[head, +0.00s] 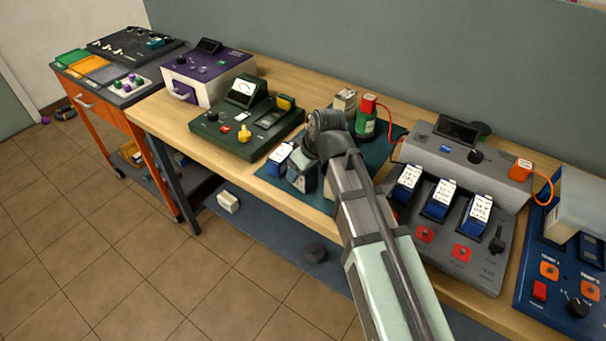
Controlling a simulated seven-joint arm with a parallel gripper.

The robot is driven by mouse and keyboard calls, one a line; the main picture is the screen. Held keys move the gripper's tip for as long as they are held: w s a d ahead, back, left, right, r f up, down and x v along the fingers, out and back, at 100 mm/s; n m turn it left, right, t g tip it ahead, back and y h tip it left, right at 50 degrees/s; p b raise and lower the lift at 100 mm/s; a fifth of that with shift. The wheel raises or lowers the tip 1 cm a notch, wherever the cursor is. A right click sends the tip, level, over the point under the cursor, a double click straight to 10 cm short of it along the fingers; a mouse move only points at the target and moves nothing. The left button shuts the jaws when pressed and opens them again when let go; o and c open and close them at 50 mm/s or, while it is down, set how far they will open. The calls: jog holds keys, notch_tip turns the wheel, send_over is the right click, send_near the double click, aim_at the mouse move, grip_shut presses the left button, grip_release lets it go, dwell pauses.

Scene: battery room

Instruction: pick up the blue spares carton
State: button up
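I cannot clearly pick out a blue spares carton in the head view. A small blue block with a white label (280,158) stands on the dark teal mat (268,172), but it looks like the labelled blue packs in the charger. My gripper (306,172) points down over the mat, just right of that block. My own wrist and forearm hide most of it and part of the mat. Its fingers do not show clearly enough to tell whether they are open or hold anything.
A grey charger (470,170) with blue packs (440,200) stands right of my arm. Left are a green meter unit (246,120) and a purple-topped box (208,75). A pale block (228,202) lies below.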

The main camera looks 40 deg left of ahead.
jog(key=shift+c, duration=1.3)
